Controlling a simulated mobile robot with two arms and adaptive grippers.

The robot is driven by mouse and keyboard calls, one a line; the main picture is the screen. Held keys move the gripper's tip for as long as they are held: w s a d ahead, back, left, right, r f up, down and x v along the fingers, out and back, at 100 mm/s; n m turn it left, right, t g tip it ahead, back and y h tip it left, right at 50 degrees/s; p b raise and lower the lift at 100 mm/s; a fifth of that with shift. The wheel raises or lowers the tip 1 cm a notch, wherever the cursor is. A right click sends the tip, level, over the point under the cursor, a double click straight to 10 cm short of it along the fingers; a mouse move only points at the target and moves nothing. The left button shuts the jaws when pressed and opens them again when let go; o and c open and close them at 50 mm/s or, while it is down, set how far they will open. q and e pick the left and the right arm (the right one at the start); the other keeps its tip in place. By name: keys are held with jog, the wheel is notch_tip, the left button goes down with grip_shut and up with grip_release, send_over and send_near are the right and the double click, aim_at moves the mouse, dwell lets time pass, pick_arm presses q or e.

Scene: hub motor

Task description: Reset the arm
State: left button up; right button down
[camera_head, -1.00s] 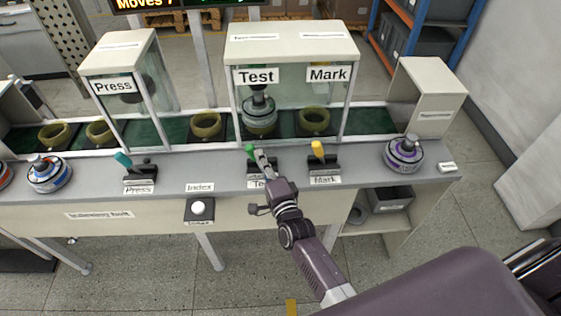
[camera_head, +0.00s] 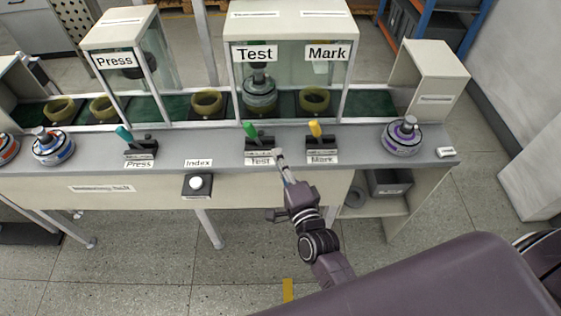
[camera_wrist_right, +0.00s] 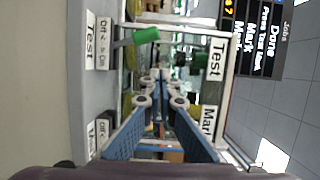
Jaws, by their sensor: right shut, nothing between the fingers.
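My right gripper (camera_head: 281,158) is shut and empty in the head view. It is in front of the console, at the right side of the Test label and apart from the levers. In the right wrist view its fingertips (camera_wrist_right: 161,78) meet, with the green Test lever handle (camera_wrist_right: 146,35) to their upper left. In the head view the green Test lever (camera_head: 250,131) tilts a little to the left, and the yellow Mark lever (camera_head: 314,129) stands to its right. My left gripper is not in view.
The workbench (camera_head: 120,187) spans the view. On it are the teal Press lever (camera_head: 124,134), the white Index button (camera_head: 197,182) and a purple-topped hub motor (camera_head: 402,136). Test/Mark and Press enclosures stand over a green conveyor carrying several yellowish rings. A grey bin (camera_head: 390,184) sits below.

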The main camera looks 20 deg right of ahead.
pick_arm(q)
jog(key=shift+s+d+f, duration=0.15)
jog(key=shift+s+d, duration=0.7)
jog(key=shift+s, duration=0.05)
pick_arm(e)
jog(key=shift+s+r, duration=0.1)
jog(key=shift+s, duration=0.55)
